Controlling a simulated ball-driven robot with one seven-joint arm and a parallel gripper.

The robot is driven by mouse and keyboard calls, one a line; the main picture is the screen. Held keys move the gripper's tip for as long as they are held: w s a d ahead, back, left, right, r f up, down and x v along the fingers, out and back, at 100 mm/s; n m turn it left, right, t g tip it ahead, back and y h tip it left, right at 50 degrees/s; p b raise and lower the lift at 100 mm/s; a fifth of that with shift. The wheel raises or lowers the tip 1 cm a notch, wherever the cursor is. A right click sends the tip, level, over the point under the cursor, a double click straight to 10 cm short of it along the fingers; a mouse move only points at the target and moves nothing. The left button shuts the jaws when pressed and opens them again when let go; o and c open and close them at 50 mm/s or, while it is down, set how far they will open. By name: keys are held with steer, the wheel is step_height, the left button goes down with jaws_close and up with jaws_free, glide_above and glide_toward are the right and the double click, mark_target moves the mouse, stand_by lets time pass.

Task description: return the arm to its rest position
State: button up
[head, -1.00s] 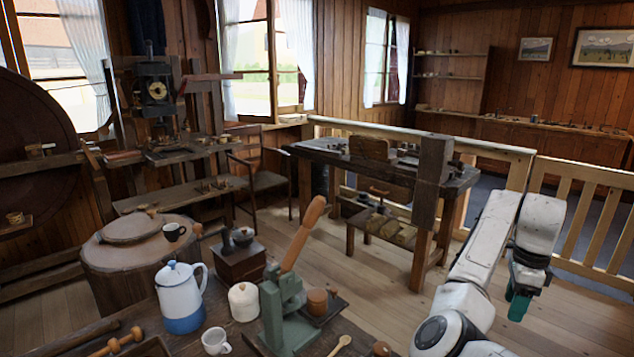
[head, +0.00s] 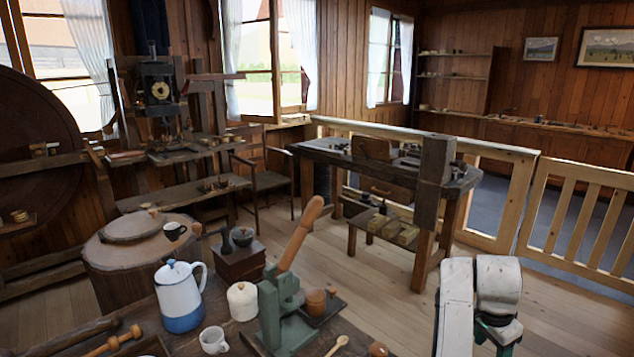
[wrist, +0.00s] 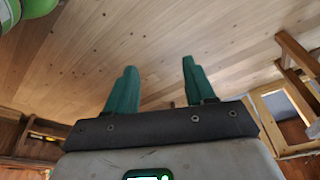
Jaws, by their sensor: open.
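My white arm stands at the lower right of the head view, folded with its end bent downward. My gripper's green fingers (wrist: 158,85) show in the wrist view, spread apart with only wooden floor between and beyond them. Nothing is held. In the head view only a sliver of green shows at the bottom edge below the wrist, and the fingertips are out of frame there.
A near table holds a blue and white pot (head: 180,297), a white mug (head: 214,340), a green lever press (head: 284,310) and a sugar jar (head: 242,301). A workbench (head: 330,152) and wooden railing (head: 574,215) stand behind. Open floor (head: 370,270) lies between.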

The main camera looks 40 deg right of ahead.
steer(key=s+a+f+n+y, duration=0.1)
steer(key=s+a+f+n, duration=0.1)
steer(key=a+f+n, duration=0.2)
steer(key=s+a+f+n+t, duration=0.1)
steer(key=a+f+n, duration=0.3)
steer(key=a+n, duration=0.6)
steer(key=s+a+f+n+t+y, duration=0.1)
steer(key=s+a+f+n, duration=0.3)
steer(key=a, duration=1.6)
steer(key=n, duration=0.4)
steer(key=shift+y, duration=0.3)
